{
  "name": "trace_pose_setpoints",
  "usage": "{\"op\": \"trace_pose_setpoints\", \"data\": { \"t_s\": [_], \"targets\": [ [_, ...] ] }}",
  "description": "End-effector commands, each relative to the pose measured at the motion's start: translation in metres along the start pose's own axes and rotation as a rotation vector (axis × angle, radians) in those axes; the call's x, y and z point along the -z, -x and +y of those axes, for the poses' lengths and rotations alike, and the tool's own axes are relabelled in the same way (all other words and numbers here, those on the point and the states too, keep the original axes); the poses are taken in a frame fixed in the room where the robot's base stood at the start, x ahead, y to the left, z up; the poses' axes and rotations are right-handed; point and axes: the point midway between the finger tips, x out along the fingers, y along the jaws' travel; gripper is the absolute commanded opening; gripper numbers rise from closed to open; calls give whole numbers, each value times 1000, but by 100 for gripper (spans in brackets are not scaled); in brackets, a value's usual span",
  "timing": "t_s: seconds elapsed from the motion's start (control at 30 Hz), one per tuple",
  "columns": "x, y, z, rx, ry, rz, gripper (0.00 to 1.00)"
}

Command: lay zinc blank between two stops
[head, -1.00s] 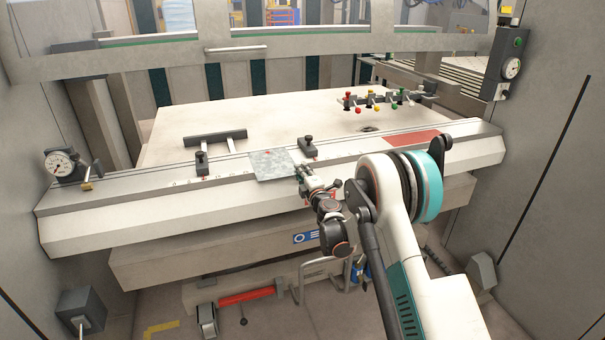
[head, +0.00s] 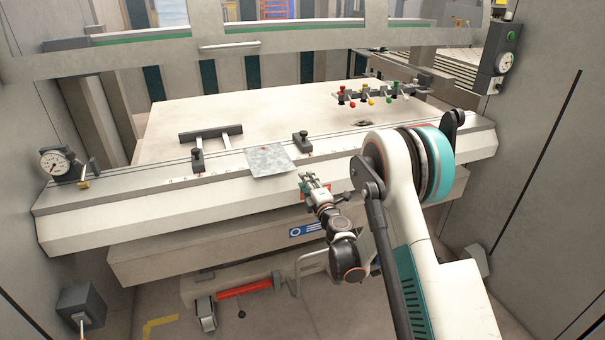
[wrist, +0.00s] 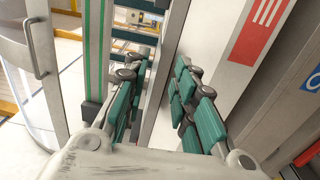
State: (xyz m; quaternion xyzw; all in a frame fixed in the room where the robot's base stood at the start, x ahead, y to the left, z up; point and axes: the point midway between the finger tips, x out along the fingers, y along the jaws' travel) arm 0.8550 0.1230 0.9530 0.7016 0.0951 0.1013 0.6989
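The zinc blank (head: 271,161), a grey mottled square sheet with a small red mark at its back edge, lies on the pale front ledge (head: 130,205) of the machine. It lies between the left stop (head: 197,160) and the right stop (head: 303,143), both dark, with its front part reaching toward the ledge's front edge. I cannot tell whether it touches either stop. My gripper (head: 308,180) is to the right of and in front of the blank, apart from it. In the wrist view my gripper (wrist: 160,85) has its green-padded fingers apart with nothing between them.
A dial gauge (head: 57,163) stands at the ledge's left end. A dark T-shaped bar (head: 211,136) lies behind the left stop. A row of coloured knobs (head: 372,94) is at the back right. Grey walls close both sides.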

Motion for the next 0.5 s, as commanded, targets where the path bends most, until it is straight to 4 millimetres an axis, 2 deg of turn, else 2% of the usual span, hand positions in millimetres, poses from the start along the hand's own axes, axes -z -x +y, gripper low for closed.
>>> {"op": "trace_pose_setpoints", "data": {
  "t_s": [0.13,0.37,0.47,0.5],
  "targets": [
    [0,14,0,0,0,0,25],
    [-1,19,3,-1,-5,-4,25],
    [-8,20,20,-5,-35,-28,25],
    [-13,21,31,-7,-56,-46,25]
  ]
}}
